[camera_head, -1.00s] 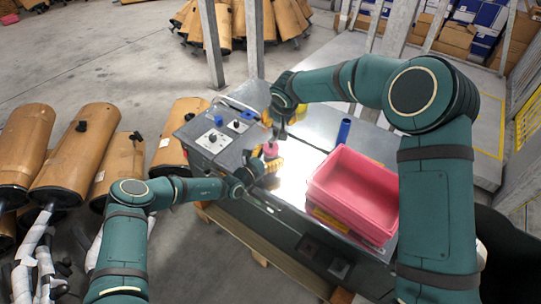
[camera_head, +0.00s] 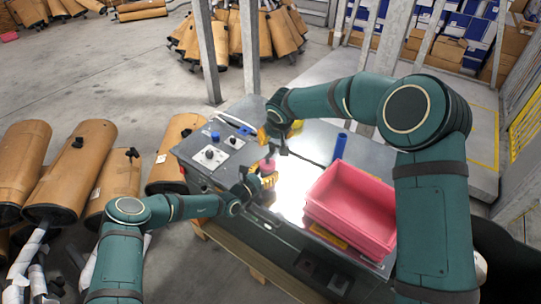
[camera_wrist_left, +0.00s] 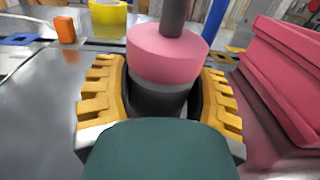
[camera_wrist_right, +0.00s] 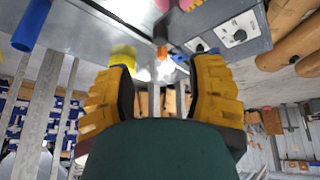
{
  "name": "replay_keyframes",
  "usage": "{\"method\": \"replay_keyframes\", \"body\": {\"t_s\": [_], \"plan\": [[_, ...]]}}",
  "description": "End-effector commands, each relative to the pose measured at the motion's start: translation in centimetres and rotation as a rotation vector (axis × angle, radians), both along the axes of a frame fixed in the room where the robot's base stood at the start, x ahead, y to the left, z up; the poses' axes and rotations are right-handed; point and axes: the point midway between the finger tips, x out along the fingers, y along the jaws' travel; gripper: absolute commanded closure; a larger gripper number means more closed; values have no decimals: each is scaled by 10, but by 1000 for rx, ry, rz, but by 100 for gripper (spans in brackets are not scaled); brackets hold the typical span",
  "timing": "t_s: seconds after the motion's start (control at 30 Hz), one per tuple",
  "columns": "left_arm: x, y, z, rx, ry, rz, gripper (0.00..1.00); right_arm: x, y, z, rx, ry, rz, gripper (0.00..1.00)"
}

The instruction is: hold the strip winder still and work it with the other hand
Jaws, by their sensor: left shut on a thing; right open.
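The strip winder, with a pink round top (camera_wrist_left: 168,52) and a dark rod rising from it, stands upright on the steel table. Its pink part also shows in the head view (camera_head: 267,166). My left gripper (camera_head: 258,183) is shut around the winder's dark lower body (camera_wrist_left: 158,98), one yellow finger on each side, and hides part of it. My right gripper (camera_head: 277,141) is open above the table, close behind the winder. In the right wrist view nothing is between its fingers (camera_wrist_right: 160,85), and the dark rod shows beyond them.
A pink bin (camera_head: 352,207) stands right of the winder, and a blue cylinder (camera_head: 339,147) stands behind the bin. A yellow roll (camera_wrist_left: 107,17) and an orange block (camera_wrist_left: 65,30) are on the table. A control panel (camera_head: 212,152) is at the left end. Brown mufflers (camera_head: 84,170) lie left of the table.

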Motion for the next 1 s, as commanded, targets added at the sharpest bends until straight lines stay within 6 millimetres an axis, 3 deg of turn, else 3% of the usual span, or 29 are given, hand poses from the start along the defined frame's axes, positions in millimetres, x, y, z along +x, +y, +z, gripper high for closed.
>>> {"method": "replay_keyframes", "body": {"t_s": [1.0], "plan": [[0, 0, 0, 0, 0, 0, 81, 3, 0, 11, -772, -88, 1557, 46]]}}
